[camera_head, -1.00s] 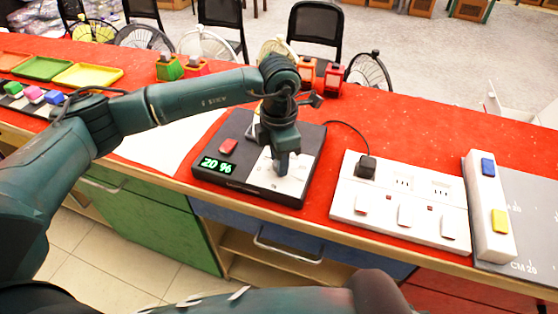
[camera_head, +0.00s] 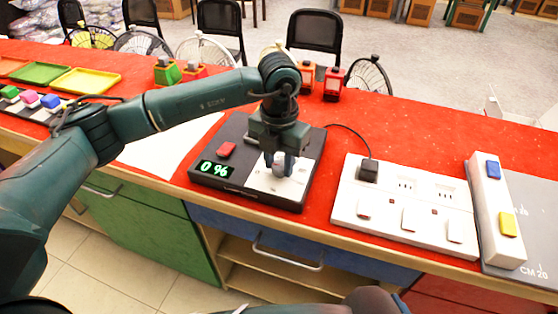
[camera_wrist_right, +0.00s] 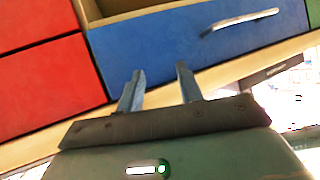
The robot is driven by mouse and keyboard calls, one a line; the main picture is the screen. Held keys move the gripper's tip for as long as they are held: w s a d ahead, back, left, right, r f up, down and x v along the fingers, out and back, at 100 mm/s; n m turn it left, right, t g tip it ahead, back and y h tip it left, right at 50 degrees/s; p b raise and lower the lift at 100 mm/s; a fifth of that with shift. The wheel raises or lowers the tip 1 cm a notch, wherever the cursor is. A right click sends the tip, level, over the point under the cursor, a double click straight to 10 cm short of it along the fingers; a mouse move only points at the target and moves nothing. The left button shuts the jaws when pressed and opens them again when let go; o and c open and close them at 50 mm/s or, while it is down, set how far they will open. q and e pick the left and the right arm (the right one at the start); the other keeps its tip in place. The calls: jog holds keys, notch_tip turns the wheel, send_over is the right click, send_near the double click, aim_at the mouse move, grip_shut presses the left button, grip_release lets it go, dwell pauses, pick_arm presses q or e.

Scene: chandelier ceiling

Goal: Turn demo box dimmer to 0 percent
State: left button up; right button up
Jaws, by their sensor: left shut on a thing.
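The demo box (camera_head: 237,181) is a black box on the red counter, in the middle of the head view. Its green display (camera_head: 213,169) reads 0 %. A red button (camera_head: 227,150) sits above the display. The grey dimmer knob (camera_head: 279,172) stands on the white panel (camera_head: 262,183) of the box. My left gripper (camera_head: 279,165) points down from above and is shut on the dimmer knob, with a finger on each side. My right gripper (camera_wrist_right: 158,88) shows in the right wrist view, its two fingers apart with nothing between them, in front of the blue drawer.
A white socket strip (camera_head: 386,219) with a black plug (camera_head: 368,171) lies right of the box. A white block with blue and yellow buttons (camera_head: 493,212) stands further right. Coloured trays (camera_head: 87,77) lie at the far left. In the right wrist view, a blue drawer (camera_wrist_right: 180,50) faces the right gripper.

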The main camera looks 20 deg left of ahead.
aim_at(279, 166)
dwell(0.5)
pick_arm(q)
jog(key=o, duration=1)
notch_tip(279, 166, up, 13)
jog(key=shift+r+b, duration=0.15)
jog(key=shift+b, duration=0.15)
